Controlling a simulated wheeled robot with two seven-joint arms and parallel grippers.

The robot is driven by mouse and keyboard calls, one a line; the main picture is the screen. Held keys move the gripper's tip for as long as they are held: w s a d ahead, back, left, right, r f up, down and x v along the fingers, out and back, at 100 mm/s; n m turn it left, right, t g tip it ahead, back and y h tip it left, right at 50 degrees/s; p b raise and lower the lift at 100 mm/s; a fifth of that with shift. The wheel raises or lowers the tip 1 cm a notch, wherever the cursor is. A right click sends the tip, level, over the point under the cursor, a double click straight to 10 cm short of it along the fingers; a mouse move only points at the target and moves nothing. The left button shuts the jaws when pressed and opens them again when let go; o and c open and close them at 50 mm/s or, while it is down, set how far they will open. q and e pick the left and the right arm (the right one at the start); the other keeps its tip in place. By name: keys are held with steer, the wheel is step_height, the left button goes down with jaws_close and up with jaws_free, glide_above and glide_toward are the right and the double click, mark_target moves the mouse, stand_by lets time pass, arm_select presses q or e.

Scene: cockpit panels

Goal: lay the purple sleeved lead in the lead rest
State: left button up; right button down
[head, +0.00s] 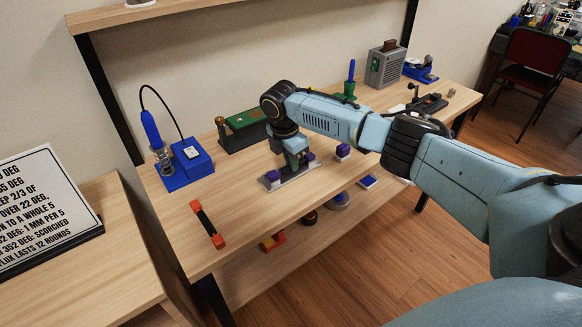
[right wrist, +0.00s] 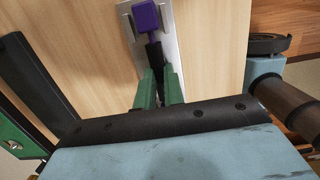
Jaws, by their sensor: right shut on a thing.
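The purple sleeved lead has purple ends and a dark middle. One purple end (head: 272,180) shows left of my right gripper (head: 296,165) and the other to its right, both over the grey lead rest (head: 294,180). My right gripper is shut on the lead's dark middle. In the right wrist view the green fingers (right wrist: 158,88) pinch the dark part, and a purple end (right wrist: 147,18) lies over the metal lead rest (right wrist: 172,50), between its dark uprights. I cannot tell whether the lead bears on the rest. My left gripper is not in view.
A lead with orange-red ends (head: 207,224) lies at the bench's left front. A blue soldering stand (head: 187,165) and a green board in a holder (head: 247,120) stand behind. A purple-and-white block (head: 343,151) is right of the rest. Bare wood lies in front.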

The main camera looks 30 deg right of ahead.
mark_target(283, 169)
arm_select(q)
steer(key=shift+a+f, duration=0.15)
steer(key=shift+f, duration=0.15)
arm_select(e)
steer(key=shift+a+f, duration=0.15)
steer(key=shift+f, duration=0.05)
steer(key=c, duration=1.5)
jaws_free()
steer(key=shift+f, duration=0.15)
